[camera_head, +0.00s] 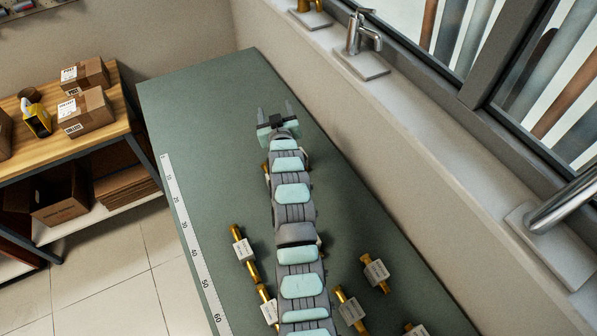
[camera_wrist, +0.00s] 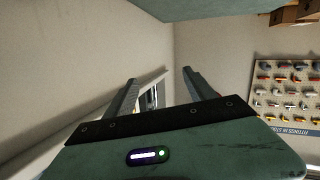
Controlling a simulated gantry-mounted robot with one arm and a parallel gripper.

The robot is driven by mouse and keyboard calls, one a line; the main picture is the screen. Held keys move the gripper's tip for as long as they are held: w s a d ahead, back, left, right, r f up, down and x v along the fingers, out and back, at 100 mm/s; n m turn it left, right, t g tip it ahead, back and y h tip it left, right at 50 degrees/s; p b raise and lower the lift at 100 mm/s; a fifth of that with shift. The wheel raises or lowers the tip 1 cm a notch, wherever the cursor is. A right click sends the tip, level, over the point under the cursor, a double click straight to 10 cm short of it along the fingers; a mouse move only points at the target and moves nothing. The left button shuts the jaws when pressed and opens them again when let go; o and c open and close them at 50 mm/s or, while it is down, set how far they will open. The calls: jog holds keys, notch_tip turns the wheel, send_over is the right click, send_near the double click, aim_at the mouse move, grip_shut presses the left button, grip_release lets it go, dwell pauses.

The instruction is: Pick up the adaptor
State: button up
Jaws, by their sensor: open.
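Several brass fittings with white tags lie on the green workbench (camera_head: 180,95) in the head view. Two are left of my arm, an upper one (camera_head: 237,232) and a lower one (camera_head: 265,294). Others lie to the right, including one fitting (camera_head: 368,260) and a nearer one (camera_head: 340,292). The tags are too small to read, so I cannot tell which is the adaptor. My gripper (camera_head: 276,112) is open and empty beyond them, over the bench's far part. In the wrist view its fingers (camera_wrist: 160,78) stand apart with nothing between them. My arm hides the bench's middle and partly hides brass pieces beside it.
A measuring strip (camera_head: 190,240) runs along the bench's left edge. The far left bench surface is clear. A wall and window ledge with a tap (camera_head: 360,35) bound the right side. A wooden shelf with boxes (camera_head: 85,110) stands left. A fittings board (camera_wrist: 285,90) shows in the wrist view.

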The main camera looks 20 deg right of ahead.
jog(key=w+d+f+g+b, duration=0.1)
jog(key=d+f+g+b, duration=0.3)
jog(key=f, duration=0.2)
jog(key=n+g+y+b, duration=0.1)
jog(key=g+y+b, duration=0.1)
jog(key=g+b, duration=0.35)
send_over(303, 152)
jog(key=f, duration=0.2)
jog(key=a+t, duration=0.1)
jog(key=shift+w+f+b, duration=0.3)
jog(key=shift+w+f, duration=0.1)
jog(key=s+g+y+b, duration=0.2)
jog(key=s+g, duration=0.1)
jog(key=s, duration=0.2)
jog(key=shift+n, duration=0.4)
jog(key=b+x, duration=0.1)
jog(key=x, duration=0.3)
jog(key=shift+s, duration=0.1)
jog(key=shift+w+b+x, duration=0.15)
jog(key=shift+b+x, duration=0.1)
jog(key=shift+x, duration=0.8)
jog(key=shift+w+b+x, duration=0.15)
jog(key=shift+b+x, duration=0.1)
jog(key=shift+x, duration=0.85)
jog(key=shift+w+d+f, duration=0.15)
jog(key=shift+w+f, duration=0.15)
jog(key=shift+f, duration=0.45)
grip_shut()
